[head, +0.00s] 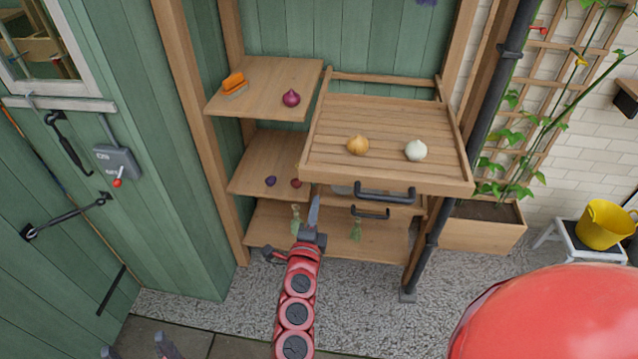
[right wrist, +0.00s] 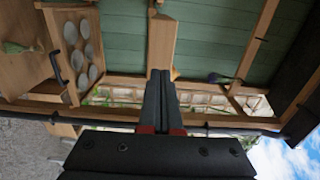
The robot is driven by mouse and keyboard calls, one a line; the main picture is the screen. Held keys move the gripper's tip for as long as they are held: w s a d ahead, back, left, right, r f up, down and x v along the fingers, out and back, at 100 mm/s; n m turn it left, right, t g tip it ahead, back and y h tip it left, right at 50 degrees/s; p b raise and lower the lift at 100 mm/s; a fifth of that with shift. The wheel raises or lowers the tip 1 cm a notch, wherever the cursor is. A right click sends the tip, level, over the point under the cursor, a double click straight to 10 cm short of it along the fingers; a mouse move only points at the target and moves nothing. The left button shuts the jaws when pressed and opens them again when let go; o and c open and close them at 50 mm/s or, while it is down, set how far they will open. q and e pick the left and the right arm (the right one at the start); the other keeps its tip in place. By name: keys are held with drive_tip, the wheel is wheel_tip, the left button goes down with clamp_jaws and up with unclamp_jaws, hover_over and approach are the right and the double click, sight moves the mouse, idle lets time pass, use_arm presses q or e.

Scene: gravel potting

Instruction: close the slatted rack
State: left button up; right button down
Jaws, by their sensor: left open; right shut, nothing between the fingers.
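The slatted rack (head: 330,150) is a wooden slatted tray in the right side of the shelf unit. It sticks out in front, with a dark bar handle (head: 385,194) on its front edge. A yellow onion (head: 357,145) and a white onion (head: 415,150) lie on it. My right gripper (head: 313,208) is shut and empty, just left of the handle and near the rack's front left corner in the picture. Its shut fingers also show in the right wrist view (right wrist: 160,95). My left gripper (head: 137,349) is open at the bottom left edge, mostly cut off and far from the rack.
A second handle (head: 370,213) sits on a drawer below the rack. Left shelves hold a red onion (head: 291,98), an orange-topped sponge-like block (head: 234,84) and small dark vegetables. A drainpipe (head: 480,130) runs at the right. Gravel ground (head: 190,310) in front is open.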

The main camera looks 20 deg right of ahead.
drive_tip(key=p+x, duration=0.1)
drive_tip(key=x, duration=0.4)
drive_tip(key=shift+w+d+r+p, duration=0.1)
drive_tip(key=shift+w+r+p, duration=0.1)
drive_tip(key=shift+w+p, duration=0.2)
drive_tip(key=shift+w+d+f, duration=0.2)
drive_tip(key=shift+w+d, duration=0.2)
drive_tip(key=shift+w, duration=0.1)
drive_tip(key=shift+w+d, duration=0.2)
drive_tip(key=shift+w, duration=0.1)
drive_tip(key=b, duration=0.3)
approach(333, 125)
drive_tip(key=b+x, duration=0.7)
drive_tip(key=x, duration=0.2)
drive_tip(key=shift+w+f, duration=0.1)
drive_tip(key=shift+w, duration=0.25)
drive_tip(key=shift+w+d+f+b, duration=0.1)
drive_tip(key=shift+w+d+b, duration=0.1)
drive_tip(key=shift+b, duration=0.1)
drive_tip(key=shift+r, duration=0.45)
